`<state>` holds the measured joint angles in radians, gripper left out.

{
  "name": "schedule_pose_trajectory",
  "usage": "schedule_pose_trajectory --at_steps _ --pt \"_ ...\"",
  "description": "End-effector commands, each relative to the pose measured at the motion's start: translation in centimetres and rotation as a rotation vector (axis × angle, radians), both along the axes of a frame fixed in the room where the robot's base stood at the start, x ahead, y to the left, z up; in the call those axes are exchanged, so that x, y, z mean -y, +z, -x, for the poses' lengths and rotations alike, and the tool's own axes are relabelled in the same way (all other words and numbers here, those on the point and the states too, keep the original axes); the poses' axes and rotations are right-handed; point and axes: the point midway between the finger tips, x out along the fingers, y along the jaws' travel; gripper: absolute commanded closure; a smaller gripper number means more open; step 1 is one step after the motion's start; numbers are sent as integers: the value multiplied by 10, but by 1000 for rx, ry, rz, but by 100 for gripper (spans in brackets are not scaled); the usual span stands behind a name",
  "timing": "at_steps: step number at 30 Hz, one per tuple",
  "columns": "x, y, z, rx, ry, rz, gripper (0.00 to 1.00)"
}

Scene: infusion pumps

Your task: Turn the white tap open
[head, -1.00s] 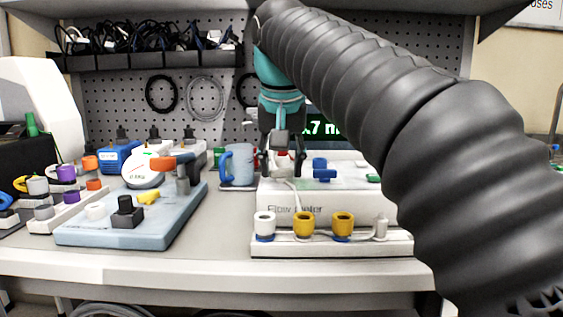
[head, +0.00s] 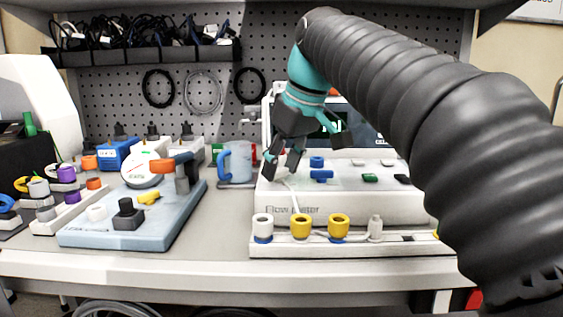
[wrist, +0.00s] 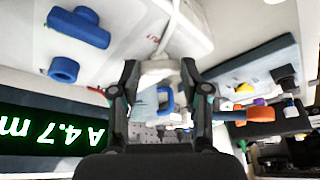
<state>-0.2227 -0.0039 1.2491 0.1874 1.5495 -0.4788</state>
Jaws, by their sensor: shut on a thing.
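My gripper (head: 283,164) is tilted over the left end of the white flow meter box (head: 345,207), fingers pointing down and left. In the wrist view its fingers (wrist: 160,76) are shut on a white piece (wrist: 160,67), with a white cord (wrist: 176,18) running from it toward the box. I cannot tell for sure that this piece is the white tap, or how far it is turned; the fingers hide much of it. A blue bar handle (head: 321,175) and a blue ring (head: 317,161) stand on the box to the right of my gripper.
A blue mug (head: 236,162) stands close left of my gripper. A pale blue board (head: 100,236) with a yellow lever (head: 149,198) and knobs lies further left. A white strip (head: 286,251) with yellow caps (head: 301,226) lies in front. A lit screen stands behind.

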Motion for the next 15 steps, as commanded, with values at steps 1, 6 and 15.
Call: schedule_pose_trajectory --at_steps 1,6,15 --pt "1 0 -1 0 21 0 89" --pt "1 0 -1 1 84 0 89" --pt "0 0 -1 1 124 0 89"
